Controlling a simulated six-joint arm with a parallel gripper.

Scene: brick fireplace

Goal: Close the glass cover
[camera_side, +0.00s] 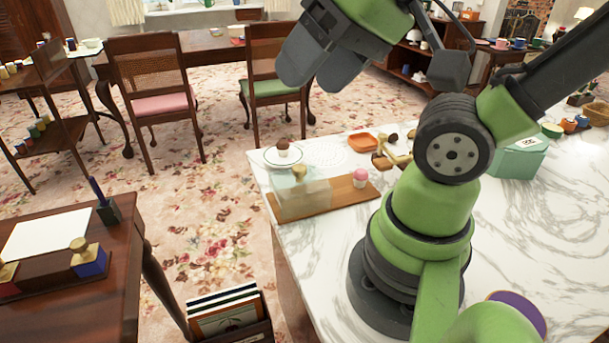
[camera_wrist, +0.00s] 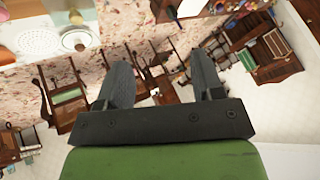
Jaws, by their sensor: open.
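The glass cover (camera_side: 301,200) is a clear box shape with a gold knob (camera_side: 299,172). It stands over the left part of a wooden board (camera_side: 338,198) on the marble counter. A pink-topped cupcake (camera_side: 360,178) sits on the board to the right of the cover, outside it. What is under the cover is hard to make out. My gripper (camera_side: 316,78) is high above the counter, up and away from the cover, touching nothing. In the wrist view its two grey fingers (camera_wrist: 161,78) are spread apart and empty.
A brown-topped cupcake (camera_side: 283,148) stands on a glass plate behind the cover. A white perforated mat (camera_side: 324,153), an orange dish (camera_side: 363,142) and a mint box (camera_side: 519,157) share the counter. Chairs (camera_side: 150,95) and a wooden table (camera_side: 75,275) stand beyond its edge.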

